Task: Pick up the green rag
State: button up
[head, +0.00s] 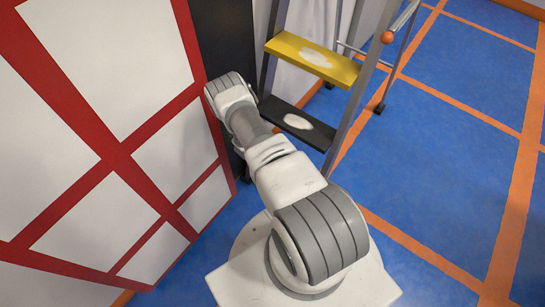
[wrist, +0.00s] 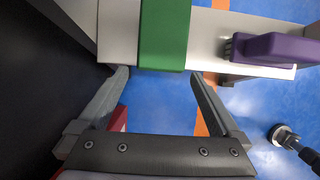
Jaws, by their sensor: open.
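In the wrist view, the green rag (wrist: 164,35) is a flat green band lying across a pale board (wrist: 118,32), reaching its near edge. Its upper end is cut off by the frame. My gripper (wrist: 160,73) is open, its two fingertips apart at the left and right of the rag's near end. Nothing is seen held between the fingers. Whether the fingertips touch the board cannot be told. In the head view my arm shows, but neither the gripper nor the rag can be made out.
A purple object (wrist: 270,48) lies on the board right of the rag. A dark surface (wrist: 40,80) fills the wrist view's left side. In the head view a stepladder (head: 313,60) with a yellow step and a red-and-white panel (head: 118,152) flank my arm. Blue floor (head: 450,130) at right is clear.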

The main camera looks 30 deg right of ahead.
jog(key=d+b, duration=0.1)
jog(key=w+d+b, duration=0.1)
jog(key=d+b, duration=0.1)
jog(key=d, duration=0.1)
jog(key=shift+w+f, duration=0.2)
jog(key=shift+w, duration=0.05)
jog(key=shift+w+d+f+b, duration=0.1)
jog(key=shift+d+f+b, duration=0.25)
jog(key=shift+b, duration=0.2)
jog(key=shift+r, duration=0.1)
jog(key=c, duration=1.3)
jog(key=shift+r, duration=0.1)
jog(key=shift+r+p, duration=0.9)
jog(key=s+a+p, duration=0.3)
jog(key=a, duration=0.5)
jog(key=s+a+p, duration=0.3)
jog(key=a, duration=0.6)
jog(key=shift+f, duration=0.3)
